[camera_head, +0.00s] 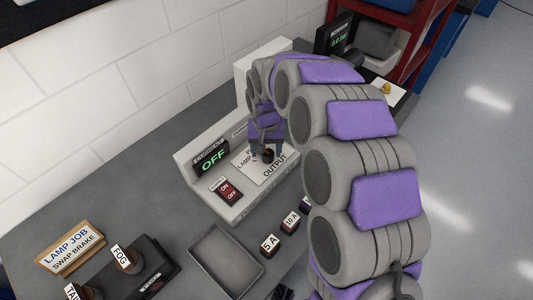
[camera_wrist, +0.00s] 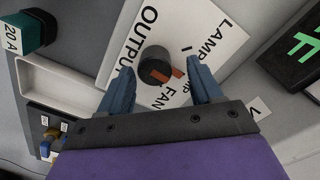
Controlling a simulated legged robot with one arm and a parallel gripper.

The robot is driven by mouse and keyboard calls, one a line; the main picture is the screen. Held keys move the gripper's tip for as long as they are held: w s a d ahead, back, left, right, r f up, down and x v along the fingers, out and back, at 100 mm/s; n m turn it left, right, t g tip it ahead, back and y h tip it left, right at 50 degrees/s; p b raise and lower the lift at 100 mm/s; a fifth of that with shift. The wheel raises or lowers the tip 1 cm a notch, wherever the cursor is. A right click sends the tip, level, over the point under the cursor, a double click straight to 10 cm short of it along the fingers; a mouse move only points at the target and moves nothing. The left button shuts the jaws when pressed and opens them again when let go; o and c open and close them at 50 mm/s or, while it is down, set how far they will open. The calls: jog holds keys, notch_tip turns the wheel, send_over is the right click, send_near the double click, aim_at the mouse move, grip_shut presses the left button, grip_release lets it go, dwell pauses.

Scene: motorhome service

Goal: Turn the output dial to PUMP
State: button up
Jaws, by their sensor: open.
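The output dial is a dark round knob (camera_wrist: 155,65) with an orange pointer, on a white plate (camera_wrist: 215,40) lettered OUTPUT, LAMP and FAN; another label is partly hidden. In the wrist view the pointer is turned toward the right, near the partly covered lettering; I cannot tell which label it meets. My gripper (camera_wrist: 160,68) is open, with one blue finger on each side of the knob and visible gaps between. In the head view my gripper (camera_head: 266,147) is over the dial (camera_head: 268,156), partly hiding the plate. The current display (camera_head: 212,160) reads OFF.
A red ON/OFF switch (camera_head: 227,190) sits left of the plate. Fuse blocks, including 5 A (camera_head: 270,245) and 10 A (camera_head: 291,221), stand in front of the console. An empty grey tray (camera_head: 225,262) and a LAMP JOB sign (camera_head: 70,248) are at lower left.

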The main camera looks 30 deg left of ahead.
jog(key=shift+f, duration=0.8)
jog(key=shift+d, duration=0.55)
jog(key=shift+a+f, duration=0.1)
jog(key=shift+a, duration=0.3)
jog(key=c, duration=0.6)
jog(key=shift+d, duration=0.15)
jog(key=c, duration=0.4)
